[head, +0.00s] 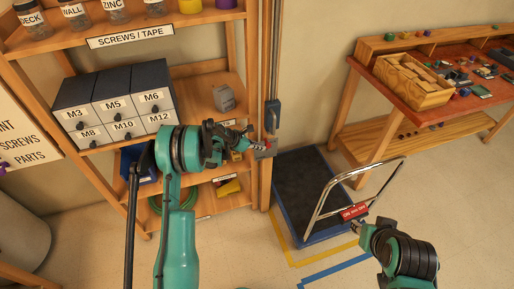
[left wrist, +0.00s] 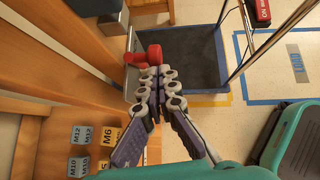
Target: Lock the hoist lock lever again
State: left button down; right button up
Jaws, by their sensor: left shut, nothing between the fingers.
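The hoist lock lever (left wrist: 154,54) is red with a rounded end, on a grey metal bracket (head: 265,153) low on the wooden post. In the head view only a small bit of red shows by my left fingertips. My left gripper (left wrist: 156,72) is shut with nothing in its fingers. Its tips are right at the lever's red end in the left wrist view; I cannot tell whether they touch. My right gripper (head: 356,227) is at the lower right, near the cart's handle, and its fingers are too small to read.
A blue platform cart (head: 310,190) with a metal handle (head: 318,197) and a red label (head: 354,211) stands right of the post. Wooden shelves with labelled drawers (head: 115,103) are at the left. A workbench (head: 440,85) stands at the back right. Floor at the front right is open.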

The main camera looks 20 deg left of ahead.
aim_at(269, 144)
pick_arm(q)
jog(key=shift+w+d+r+g+y, duration=0.45)
jog(key=shift+d+r+y, duration=0.15)
jog(key=shift+d, duration=0.15)
jog(key=shift+w+d+p, duration=0.3)
jog(key=shift+d, duration=0.05)
jog(key=shift+r, duration=0.1)
